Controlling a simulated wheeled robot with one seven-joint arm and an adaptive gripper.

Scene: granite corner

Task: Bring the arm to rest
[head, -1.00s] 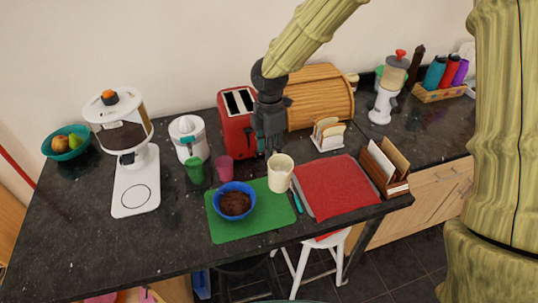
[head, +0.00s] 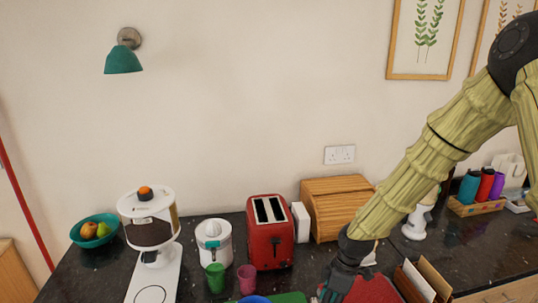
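My arm comes in from the right in the head view and slants down to the left. My gripper (head: 335,288) is at the bottom edge of the picture, to the left of the red mat (head: 372,291) or over its left part. Its fingers are small and dark, so I cannot tell if they are open or shut. I see no object in it.
On the dark counter stand a red toaster (head: 270,245), a wooden bread box (head: 331,210), a juicer (head: 214,242), a coffee grinder (head: 150,228), a green cup (head: 216,277), a pink cup (head: 247,279) and a letter rack (head: 420,282).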

